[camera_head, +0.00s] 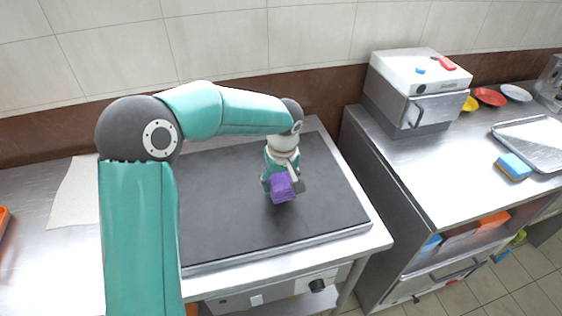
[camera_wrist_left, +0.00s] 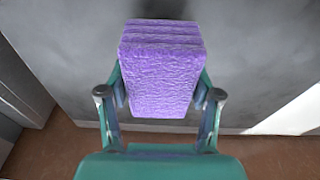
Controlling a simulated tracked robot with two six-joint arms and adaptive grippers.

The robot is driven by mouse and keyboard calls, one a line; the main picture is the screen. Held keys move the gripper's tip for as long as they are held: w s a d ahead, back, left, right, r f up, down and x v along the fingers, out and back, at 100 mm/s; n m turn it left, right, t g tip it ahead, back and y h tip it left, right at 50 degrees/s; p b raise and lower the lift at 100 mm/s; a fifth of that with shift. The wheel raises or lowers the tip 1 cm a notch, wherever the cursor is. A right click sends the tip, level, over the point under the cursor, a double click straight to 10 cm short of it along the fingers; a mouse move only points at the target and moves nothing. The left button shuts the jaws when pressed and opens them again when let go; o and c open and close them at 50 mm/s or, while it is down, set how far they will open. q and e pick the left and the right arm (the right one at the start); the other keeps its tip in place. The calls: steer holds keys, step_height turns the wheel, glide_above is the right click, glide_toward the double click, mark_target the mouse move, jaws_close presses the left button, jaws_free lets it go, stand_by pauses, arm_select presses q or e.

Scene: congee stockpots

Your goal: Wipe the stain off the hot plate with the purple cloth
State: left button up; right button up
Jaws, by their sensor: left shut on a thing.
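The purple cloth (camera_head: 283,188) is a folded block held in my left gripper (camera_head: 283,181), over the right half of the dark hot plate (camera_head: 225,215). In the left wrist view the cloth (camera_wrist_left: 160,75) fills the space between the two fingers of my left gripper (camera_wrist_left: 160,95), which is shut on it. I cannot tell whether the cloth touches the plate. No stain is clearly visible; in the wrist view a darker patch (camera_wrist_left: 160,8) shows on the grey surface beyond the cloth, possibly a shadow. My right gripper is not in view.
A steel box appliance (camera_head: 415,90) stands on the right counter (camera_head: 430,165), with a blue-and-yellow sponge (camera_head: 513,167) and a metal tray (camera_head: 535,140). Several coloured plates lie behind. A pale sheet (camera_head: 75,195) lies left of the hot plate. A tiled wall (camera_head: 220,40) closes the back.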

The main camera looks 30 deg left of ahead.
arm_select(q)
steer(key=shift+w+r+p, duration=0.25)
steer(key=shift+r+p, duration=0.2)
steer(key=shift+r, duration=0.4)
steer(key=shift+r+p, duration=0.9)
steer(key=shift+r, duration=0.65)
